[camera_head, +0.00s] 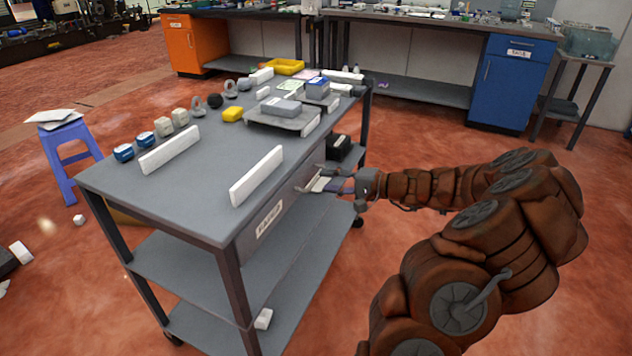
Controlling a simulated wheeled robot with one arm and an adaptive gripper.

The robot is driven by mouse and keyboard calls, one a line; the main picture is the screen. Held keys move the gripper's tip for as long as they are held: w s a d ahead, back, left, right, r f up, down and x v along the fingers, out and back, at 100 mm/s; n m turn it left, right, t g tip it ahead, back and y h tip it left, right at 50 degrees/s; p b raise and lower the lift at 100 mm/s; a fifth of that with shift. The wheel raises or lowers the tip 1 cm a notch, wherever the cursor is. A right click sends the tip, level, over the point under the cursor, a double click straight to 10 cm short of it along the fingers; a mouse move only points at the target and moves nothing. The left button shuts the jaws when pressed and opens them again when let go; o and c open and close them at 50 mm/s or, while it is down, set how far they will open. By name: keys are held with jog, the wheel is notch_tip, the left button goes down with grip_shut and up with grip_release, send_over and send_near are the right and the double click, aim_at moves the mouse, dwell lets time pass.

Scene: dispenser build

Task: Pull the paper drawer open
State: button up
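A grey drawer front (290,203) sits under the top of the grey cart, on the side facing my arm. It carries a white label (269,220) with dark print too small to read surely. The drawer front looks flush with the cart's side. My gripper (318,182) is at the far part of this drawer front, its fingers pointing left toward it. The fingertips are at or very near the front; contact is unclear. A drawer handle cannot be made out there, and the finger gap is too small to judge.
A dark box (338,147) is beyond my gripper. A blue stool (70,150) stands left. The floor right of the cart is clear apart from my arm.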

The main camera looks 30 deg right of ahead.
aim_at(316, 178)
jog(key=shift+x, duration=2.25)
jog(key=shift+c, duration=0.3)
grip_shut()
